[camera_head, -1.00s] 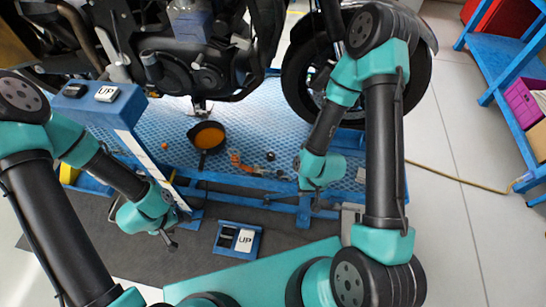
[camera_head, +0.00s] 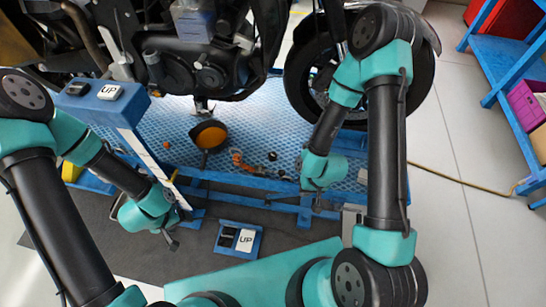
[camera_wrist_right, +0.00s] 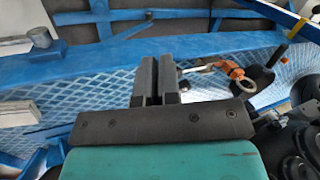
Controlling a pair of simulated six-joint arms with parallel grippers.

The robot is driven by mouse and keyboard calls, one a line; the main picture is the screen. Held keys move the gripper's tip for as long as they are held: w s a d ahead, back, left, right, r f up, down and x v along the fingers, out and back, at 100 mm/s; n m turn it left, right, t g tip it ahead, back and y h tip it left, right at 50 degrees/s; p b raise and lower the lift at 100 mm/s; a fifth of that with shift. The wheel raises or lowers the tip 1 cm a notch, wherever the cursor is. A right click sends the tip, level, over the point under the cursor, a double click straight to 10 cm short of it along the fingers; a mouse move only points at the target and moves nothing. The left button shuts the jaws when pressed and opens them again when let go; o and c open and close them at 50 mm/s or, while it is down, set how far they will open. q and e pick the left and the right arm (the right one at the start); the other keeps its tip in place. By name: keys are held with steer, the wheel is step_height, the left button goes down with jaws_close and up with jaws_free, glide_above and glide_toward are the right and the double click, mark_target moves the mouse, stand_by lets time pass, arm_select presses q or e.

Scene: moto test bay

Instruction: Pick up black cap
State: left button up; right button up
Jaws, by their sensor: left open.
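A small dark round piece (camera_head: 272,156) lies on the blue textured platform, right of an orange part; it may be the black cap, but it is too small to be sure. In the right wrist view a black cylindrical piece (camera_wrist_right: 277,56) stands at the right, near an orange part with a metal ring (camera_wrist_right: 243,82). My left gripper (camera_head: 173,243) is open and empty, low in front of the platform, well left of the dark piece. My right gripper (camera_head: 318,204) hangs at the platform's front edge; in its wrist view the fingers (camera_wrist_right: 157,82) are together with nothing visible between them.
A black pan with orange inside (camera_head: 209,136) sits under the motorcycle engine (camera_head: 195,70). A blue-framed UP switch box (camera_head: 240,240) lies on the dark mat. The front wheel (camera_head: 300,85) stands behind my right arm. A blue shelf (camera_head: 500,70) is at the far right.

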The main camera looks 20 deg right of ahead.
steer(key=o, duration=1.3)
step_height(320, 180, up, 4)
steer(key=n+h, duration=0.4)
steer(key=n, duration=2.2)
glide_above(273, 154)
steer(key=shift+g, duration=0.4)
steer(key=shift+f, duration=0.1)
step_height(273, 154, down, 12)
steer(key=shift+s+a+f, duration=0.1)
